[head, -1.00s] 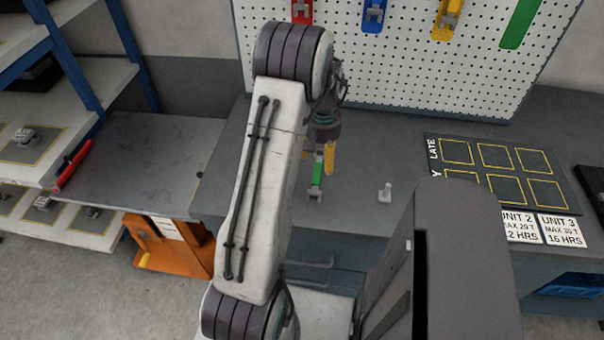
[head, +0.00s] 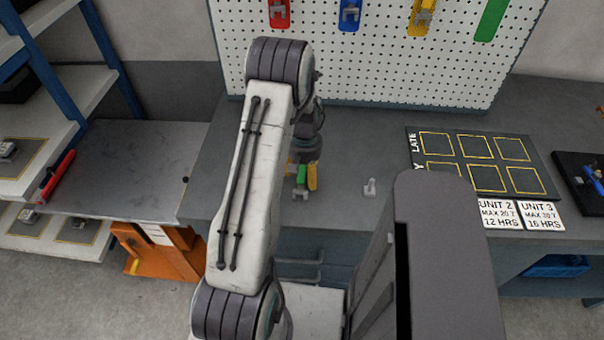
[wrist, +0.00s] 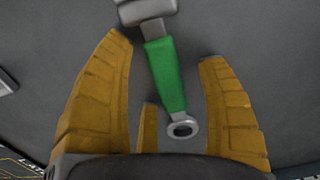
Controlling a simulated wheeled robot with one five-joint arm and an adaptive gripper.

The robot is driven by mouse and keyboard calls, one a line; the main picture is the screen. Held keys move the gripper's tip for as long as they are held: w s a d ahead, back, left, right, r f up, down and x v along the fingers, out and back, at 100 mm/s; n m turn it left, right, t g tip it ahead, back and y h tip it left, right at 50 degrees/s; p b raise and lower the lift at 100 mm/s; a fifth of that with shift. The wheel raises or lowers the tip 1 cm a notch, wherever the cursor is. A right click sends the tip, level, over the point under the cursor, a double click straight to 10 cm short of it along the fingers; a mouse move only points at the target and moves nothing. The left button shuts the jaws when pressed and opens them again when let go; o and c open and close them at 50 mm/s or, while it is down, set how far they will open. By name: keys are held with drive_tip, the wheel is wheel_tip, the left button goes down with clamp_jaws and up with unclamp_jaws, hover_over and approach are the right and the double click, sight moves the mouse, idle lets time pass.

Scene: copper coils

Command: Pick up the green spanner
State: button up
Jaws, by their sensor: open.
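The green spanner (wrist: 167,75) lies on the grey bench between my open yellow fingers in the wrist view. Its ring end is close to my palm and its open-jaw head points away, cut off by the top edge. My gripper (wrist: 165,85) has a finger on each side of the green handle, with gaps showing on both sides. In the head view, the spanner (head: 301,176) shows beside my gripper (head: 301,173), partly hidden by it and by my arm.
A small pale fitting (head: 370,187) stands on the bench (head: 350,215) right of my gripper. A marked board (head: 540,180) lies to the right. An orange pallet jack (head: 165,252) and shelves stand left.

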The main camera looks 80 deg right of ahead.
drive_tip(key=shift+o, duration=0.2)
clamp_jaws()
idle(0.4)
drive_tip(key=shift+r, duration=0.1)
